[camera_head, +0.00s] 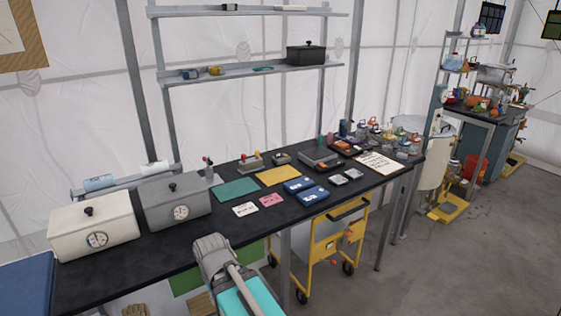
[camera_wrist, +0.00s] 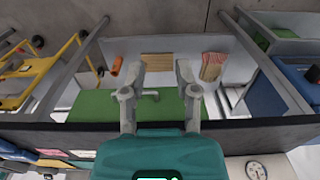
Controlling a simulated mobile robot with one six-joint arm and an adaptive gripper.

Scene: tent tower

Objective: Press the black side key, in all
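I cannot make out a black side key for certain in either view. On the dark bench (camera_head: 120,284) stand a white box (camera_head: 95,226) and a grey box (camera_head: 175,203), each with a round dial on its front and a black knob on its lid. Several small devices sit farther along the bench, including a grey flat device (camera_head: 318,156); their keys are too small to tell. My gripper (camera_wrist: 160,68) is open and empty in the wrist view, its two grey fingers spread apart. My arm reaches up from the bottom of the head view, near the bench's front edge.
A yellow cart (camera_head: 328,247) stands under the bench; its frame also shows in the wrist view (camera_wrist: 35,75). Blue boxes (camera_head: 313,194), a clipboard (camera_head: 380,163) and coloured sheets lie on the bench. A wall shelf (camera_head: 250,74) hangs behind.

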